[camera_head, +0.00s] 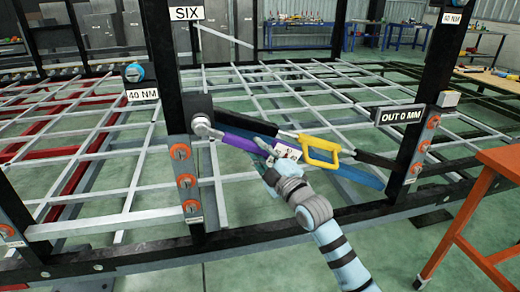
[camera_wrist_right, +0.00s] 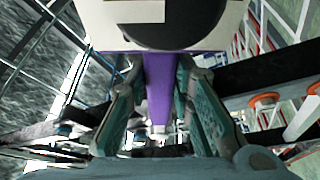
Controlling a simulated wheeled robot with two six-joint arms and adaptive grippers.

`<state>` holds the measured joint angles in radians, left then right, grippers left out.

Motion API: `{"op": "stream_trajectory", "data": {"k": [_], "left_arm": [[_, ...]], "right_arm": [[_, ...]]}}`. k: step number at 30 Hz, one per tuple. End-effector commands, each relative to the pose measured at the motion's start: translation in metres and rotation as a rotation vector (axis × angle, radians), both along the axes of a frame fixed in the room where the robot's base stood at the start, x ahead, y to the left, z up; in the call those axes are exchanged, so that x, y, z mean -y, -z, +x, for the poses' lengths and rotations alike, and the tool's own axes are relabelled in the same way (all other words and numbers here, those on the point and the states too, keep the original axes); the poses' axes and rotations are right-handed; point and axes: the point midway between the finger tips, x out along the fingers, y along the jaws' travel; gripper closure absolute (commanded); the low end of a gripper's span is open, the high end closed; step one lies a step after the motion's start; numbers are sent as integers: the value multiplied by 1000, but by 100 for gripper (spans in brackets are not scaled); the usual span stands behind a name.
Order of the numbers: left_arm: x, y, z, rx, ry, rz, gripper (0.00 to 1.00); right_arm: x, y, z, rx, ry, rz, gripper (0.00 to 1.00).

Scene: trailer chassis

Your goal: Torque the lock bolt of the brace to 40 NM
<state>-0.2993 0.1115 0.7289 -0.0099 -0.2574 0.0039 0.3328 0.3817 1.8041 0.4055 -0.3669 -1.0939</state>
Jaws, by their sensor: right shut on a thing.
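The brace (camera_head: 372,158) runs slanting between a left post and a right post. It is a dark bar with a yellow loop handle (camera_head: 322,150). A purple tool with a pale display part (camera_head: 285,150) lies along its left half, and a grey round head (camera_head: 202,125) sits at the left post. My right gripper (camera_head: 270,152) is shut on the purple tool. In the right wrist view the fingers (camera_wrist_right: 160,105) stand on both sides of its purple shaft (camera_wrist_right: 158,85). The lock bolt itself cannot be made out. My left gripper is not in view.
An "OUT 0 MM" sign (camera_head: 402,115) is on the right post. An orange table (camera_head: 500,162) stands at the right. A steel lattice frame (camera_head: 120,150) spreads behind the posts.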

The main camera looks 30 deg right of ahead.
Motion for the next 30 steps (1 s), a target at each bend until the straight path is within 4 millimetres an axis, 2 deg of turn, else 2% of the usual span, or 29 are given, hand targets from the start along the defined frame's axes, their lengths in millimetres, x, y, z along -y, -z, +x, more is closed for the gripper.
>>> {"op": "stream_trajectory", "data": {"k": [17,30], "left_arm": [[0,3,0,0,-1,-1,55],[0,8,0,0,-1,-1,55]], "right_arm": [[-4,5,1,17,-1,48,100],[-12,18,3,40,-1,141,100]]}}
